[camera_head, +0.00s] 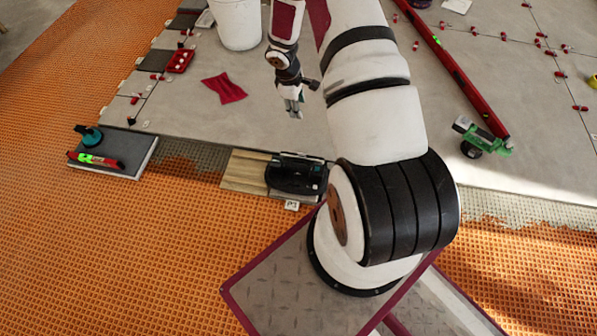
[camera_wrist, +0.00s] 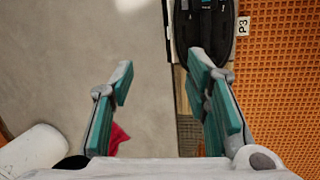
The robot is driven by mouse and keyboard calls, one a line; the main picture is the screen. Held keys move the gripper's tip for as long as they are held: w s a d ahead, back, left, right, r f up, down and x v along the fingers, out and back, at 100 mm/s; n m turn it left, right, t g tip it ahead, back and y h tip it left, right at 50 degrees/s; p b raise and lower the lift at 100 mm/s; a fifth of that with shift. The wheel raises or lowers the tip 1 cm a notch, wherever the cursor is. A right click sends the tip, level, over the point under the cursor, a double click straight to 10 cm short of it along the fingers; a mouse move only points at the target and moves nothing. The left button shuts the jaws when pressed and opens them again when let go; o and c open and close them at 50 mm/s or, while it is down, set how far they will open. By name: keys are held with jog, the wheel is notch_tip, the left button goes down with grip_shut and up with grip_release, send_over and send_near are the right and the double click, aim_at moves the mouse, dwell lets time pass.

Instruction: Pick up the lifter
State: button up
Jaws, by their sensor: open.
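The lifter appears to be the black, oblong device (camera_head: 293,177) with a handle, lying on a wood-look plank at the near edge of the tiled floor. Part of it also shows at the top of the wrist view (camera_wrist: 211,35), and its far end is cut off there. My gripper (camera_head: 293,110) hangs above the grey tiles, beyond the lifter and apart from it. In the wrist view my gripper (camera_wrist: 160,72) has its teal-padded fingers wide apart, with only bare floor between them. The lifter lies ahead and to the right of that gap.
A P3 tag (camera_head: 291,205) lies beside the plank (camera_head: 243,170). A tile slab (camera_head: 135,165) at left bears a teal-topped tool (camera_head: 91,135) and a red level (camera_head: 95,160). A white bucket (camera_head: 238,22), red cloth (camera_head: 224,88), long red bar (camera_head: 455,70) and green tool (camera_head: 480,138) stand around.

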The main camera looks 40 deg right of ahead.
aim_at(299, 166)
jog(key=s+a+f+y, duration=0.1)
jog(key=s+f, duration=0.1)
jog(key=f, duration=0.6)
jog(key=s+a+f+n+b, duration=0.1)
jog(key=f, duration=0.7)
jog(key=s+a+f+y+b, duration=0.1)
jog(key=s+f, duration=0.1)
jog(key=f, duration=0.7)
jog(key=shift+s+a+n+y, duration=0.3)
jog(key=shift+s+a, duration=0.05)
jog(key=shift+a, duration=0.05)
jog(key=shift+w+a+f+b, duration=0.1)
jog(key=shift+f+b, duration=0.7)
jog(key=shift+f, duration=0.6)
jog(key=shift+w+f+b, duration=0.1)
jog(key=shift+f+b, duration=0.65)
jog(key=shift+f, duration=0.65)
jog(key=shift+f+b, duration=0.25)
jog(key=shift+b, duration=0.15)
grip_shut()
